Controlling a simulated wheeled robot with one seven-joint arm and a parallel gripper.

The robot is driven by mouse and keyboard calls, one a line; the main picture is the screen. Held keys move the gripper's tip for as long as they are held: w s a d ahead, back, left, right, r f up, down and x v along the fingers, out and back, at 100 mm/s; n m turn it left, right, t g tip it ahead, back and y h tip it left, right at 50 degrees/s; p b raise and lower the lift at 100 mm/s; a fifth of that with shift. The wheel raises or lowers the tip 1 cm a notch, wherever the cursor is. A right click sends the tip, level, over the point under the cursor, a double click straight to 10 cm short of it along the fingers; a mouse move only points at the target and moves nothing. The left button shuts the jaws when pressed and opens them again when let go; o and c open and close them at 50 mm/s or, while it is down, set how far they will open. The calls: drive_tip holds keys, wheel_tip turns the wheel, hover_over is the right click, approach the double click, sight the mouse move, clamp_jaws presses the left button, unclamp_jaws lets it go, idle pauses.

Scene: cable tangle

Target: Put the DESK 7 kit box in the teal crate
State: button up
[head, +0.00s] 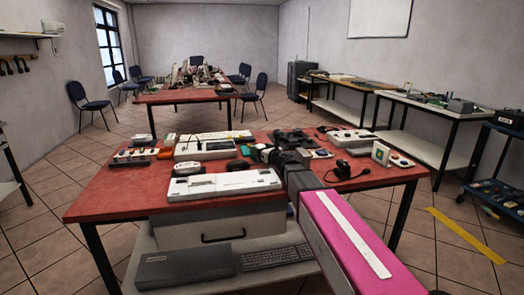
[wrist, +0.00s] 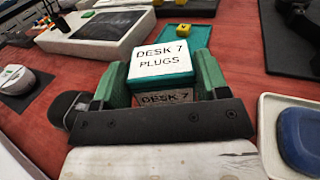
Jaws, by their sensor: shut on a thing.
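The DESK 7 kit box (wrist: 165,62) is a teal box with a white top label reading "DESK 7 PLUGS" and a second "DESK 7" label on its near side. It is between the two green fingers of my gripper (wrist: 162,80) in the wrist view, and the fingers are shut on it. In the head view my gripper (head: 268,152) is over the middle of the red table, with the box mostly hidden behind it. I cannot tell whether the box touches the tabletop.
The red table (head: 120,190) is crowded. A white device (head: 225,185) is left of my gripper, and a black headset (head: 346,170) and a white-and-green box (head: 381,153) are to the right. A blue item in a white tray (wrist: 270,150) is close on the right. A second red table (head: 180,96) stands behind.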

drive_tip(key=shift+f, duration=0.15)
drive_tip(key=o, duration=1)
drive_tip(key=shift+c, duration=0.2)
drive_tip(key=shift+r, duration=0.2)
